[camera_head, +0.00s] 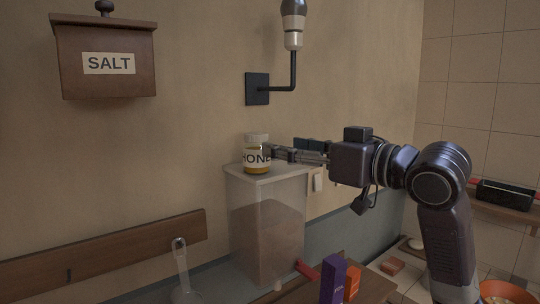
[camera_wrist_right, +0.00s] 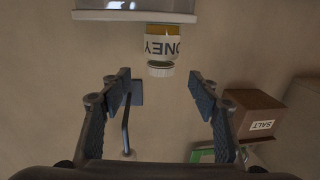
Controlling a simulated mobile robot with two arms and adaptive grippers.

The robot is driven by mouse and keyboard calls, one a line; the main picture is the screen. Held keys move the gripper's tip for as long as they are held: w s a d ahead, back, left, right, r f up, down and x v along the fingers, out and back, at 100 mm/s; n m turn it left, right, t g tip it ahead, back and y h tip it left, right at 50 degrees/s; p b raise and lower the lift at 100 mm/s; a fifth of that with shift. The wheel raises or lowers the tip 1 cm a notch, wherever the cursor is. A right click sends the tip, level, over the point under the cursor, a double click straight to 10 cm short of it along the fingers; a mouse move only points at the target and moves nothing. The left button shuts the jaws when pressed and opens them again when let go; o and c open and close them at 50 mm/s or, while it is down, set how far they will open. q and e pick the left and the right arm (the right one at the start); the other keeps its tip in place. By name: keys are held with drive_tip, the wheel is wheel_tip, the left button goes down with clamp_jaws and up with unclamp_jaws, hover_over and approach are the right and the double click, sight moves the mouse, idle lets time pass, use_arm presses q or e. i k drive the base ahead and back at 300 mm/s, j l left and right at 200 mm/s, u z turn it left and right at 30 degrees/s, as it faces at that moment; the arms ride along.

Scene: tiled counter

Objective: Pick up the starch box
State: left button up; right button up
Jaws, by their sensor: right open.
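No box that I can read as starch shows. A purple box (camera_head: 333,282) with small, unreadable lettering stands at the bottom of the head view, beside an orange box (camera_head: 352,284); I cannot tell whether either is the starch box. My right gripper (camera_head: 277,153) is well above them, level with a honey jar (camera_head: 257,160). In the right wrist view, which is upside down, my right gripper (camera_wrist_right: 164,84) is open and empty. The honey jar (camera_wrist_right: 160,48) lies ahead, in line with the gap between its fingers. My left gripper is not in view.
The jar stands on a tall clear container (camera_head: 267,225) with brownish contents. A wooden salt box (camera_head: 106,62) and a black wall bracket (camera_head: 257,89) are on the wall. A glass bottle (camera_head: 181,268) stands lower left. Space above the purple and orange boxes looks free.

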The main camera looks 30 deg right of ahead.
sight(353, 273)
drive_tip(key=z, duration=1.5)
